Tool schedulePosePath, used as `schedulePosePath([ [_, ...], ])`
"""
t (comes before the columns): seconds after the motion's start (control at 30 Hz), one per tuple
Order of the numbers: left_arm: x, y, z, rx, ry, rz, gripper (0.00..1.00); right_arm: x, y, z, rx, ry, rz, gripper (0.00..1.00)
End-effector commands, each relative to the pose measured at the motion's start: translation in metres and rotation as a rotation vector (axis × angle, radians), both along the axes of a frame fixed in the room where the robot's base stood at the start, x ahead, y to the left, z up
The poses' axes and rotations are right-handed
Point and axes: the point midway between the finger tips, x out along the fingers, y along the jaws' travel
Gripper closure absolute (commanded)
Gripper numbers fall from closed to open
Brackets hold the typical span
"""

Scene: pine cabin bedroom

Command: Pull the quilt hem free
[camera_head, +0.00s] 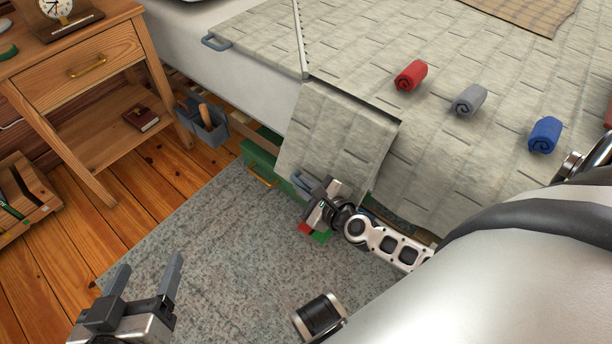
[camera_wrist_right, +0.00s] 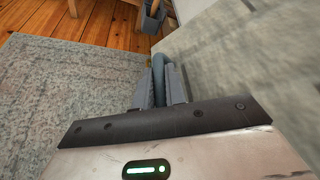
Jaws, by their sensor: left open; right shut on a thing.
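The pale grey-cream quilt (camera_head: 450,140) covers the bed, and a flap of its hem (camera_head: 335,140) hangs over the side above the rug. A blue-grey loop (camera_head: 301,181) sits at the flap's lower edge. My right gripper (camera_head: 318,196) is shut on this loop; in the right wrist view the loop (camera_wrist_right: 172,82) stands between its fingers, beside the quilt cloth (camera_wrist_right: 235,75). Another blue-grey loop (camera_head: 214,42) is at the quilt's far left corner. My left gripper (camera_head: 148,266) is open and empty above the rug, apart from the quilt.
A green drawer or box (camera_head: 262,164) shows under the bed, partly behind the flap. A grey caddy (camera_head: 205,126) hangs at the bedside by the wooden nightstand (camera_head: 75,85).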

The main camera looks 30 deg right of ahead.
Motion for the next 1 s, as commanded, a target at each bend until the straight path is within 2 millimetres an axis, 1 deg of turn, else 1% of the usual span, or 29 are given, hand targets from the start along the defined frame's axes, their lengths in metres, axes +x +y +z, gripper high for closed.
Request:
schedulePosePath([
  [0.27,0.0,0.0,0.0,0.0,0.001,0.0,0.31,-0.001,-0.001,-0.002,0.0,0.004,-0.002,1.0],
  [0.3,0.0,0.0,0.0,0.0,0.001,0.0,0.31,-0.001,-0.001,-0.002,0.0,0.004,-0.002,0.82],
  [0.33,0.0,0.0,0.0,0.0,0.001,0.0,0.31,-0.001,-0.001,-0.002,0.0,0.004,-0.002,0.78],
  [0.77,0.0,0.0,0.0,-0.001,0.0,0.0,0.31,-0.002,-0.001,0.0,-0.001,0.002,-0.001,0.78],
  [0.87,0.0,0.0,0.001,0.0,0.001,0.0,0.31,-0.009,-0.001,0.002,-0.001,0.004,0.0,0.78],
  [0.97,0.0,0.0,0.003,0.003,0.006,-0.001,0.31,-0.024,-0.003,0.007,-0.002,0.003,0.001,0.78],
  [1.0,0.0,0.0,0.002,0.006,0.01,-0.001,0.31,-0.032,-0.003,0.01,-0.002,0.005,0.001,0.78],
])
